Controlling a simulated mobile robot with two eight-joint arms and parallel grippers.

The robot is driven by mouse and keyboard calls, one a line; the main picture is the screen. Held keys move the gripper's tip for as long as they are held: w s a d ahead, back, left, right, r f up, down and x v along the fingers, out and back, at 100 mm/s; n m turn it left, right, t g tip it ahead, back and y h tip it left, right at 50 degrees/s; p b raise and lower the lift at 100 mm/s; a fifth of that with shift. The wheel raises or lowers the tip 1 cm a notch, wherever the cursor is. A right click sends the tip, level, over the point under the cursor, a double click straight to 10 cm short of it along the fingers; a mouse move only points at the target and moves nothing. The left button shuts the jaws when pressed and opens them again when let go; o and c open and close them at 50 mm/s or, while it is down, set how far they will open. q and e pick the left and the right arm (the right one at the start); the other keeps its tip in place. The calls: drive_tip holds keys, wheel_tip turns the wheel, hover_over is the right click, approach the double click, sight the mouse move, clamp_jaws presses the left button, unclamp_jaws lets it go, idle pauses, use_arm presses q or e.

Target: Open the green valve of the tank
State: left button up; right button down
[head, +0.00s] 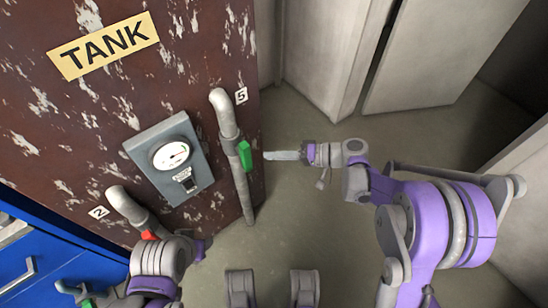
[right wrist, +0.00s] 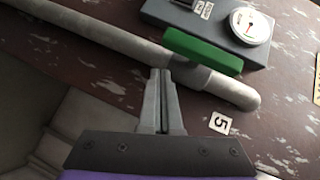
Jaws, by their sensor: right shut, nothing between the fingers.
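The green valve (head: 245,155) is a green handle on a grey pipe (head: 240,180) marked 5, on the right side of the rusty brown tank (head: 100,110). The handle lies along the pipe. It also shows in the right wrist view (right wrist: 203,50). My right gripper (head: 268,155) is shut and empty, just right of the green handle and pointing at it, with a small gap in the head view. In the right wrist view its fingertips (right wrist: 160,72) overlap the pipe's edge beside the handle; I cannot tell contact there. My left arm is at the bottom left; its fingers do not show.
A grey panel with a gauge (head: 171,156) is left of the pipe. A second pipe (head: 130,208), marked 2, has a red handle (head: 149,235) close to my left arm. A blue cabinet (head: 50,250) stands lower left. The floor right of the tank is clear.

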use_arm(q)
drive_tip(key=shift+s+d+r+p, duration=0.1)
drive_tip(key=shift+d+r+p, duration=0.05)
drive_tip(key=shift+r+p, duration=0.7)
use_arm(e)
drive_tip(key=s+d, duration=0.1)
drive_tip(key=d, duration=0.9)
drive_tip(key=shift+s+d, duration=0.15)
drive_tip(key=s+a+r+m+h, duration=0.1)
drive_tip(key=s+a+m+h, duration=0.1)
drive_tip(key=s+h, duration=0.75)
drive_tip(key=s+d+n+t+h, duration=0.1)
drive_tip(key=s+d+h, duration=0.6)
drive_tip(key=s, duration=0.7)
use_arm(q)
wheel_tip(320, 180, up, 25)
drive_tip(key=w+t+p, duration=0.1)
drive_tip(key=p, duration=2.1)
drive_tip(key=shift+w+r, duration=0.15)
use_arm(e)
wheel_tip(320, 180, up, 25)
drive_tip(key=w+d+t+y, duration=0.1)
drive_tip(key=w, duration=0.1)
drive_tip(key=shift+d, duration=0.15)
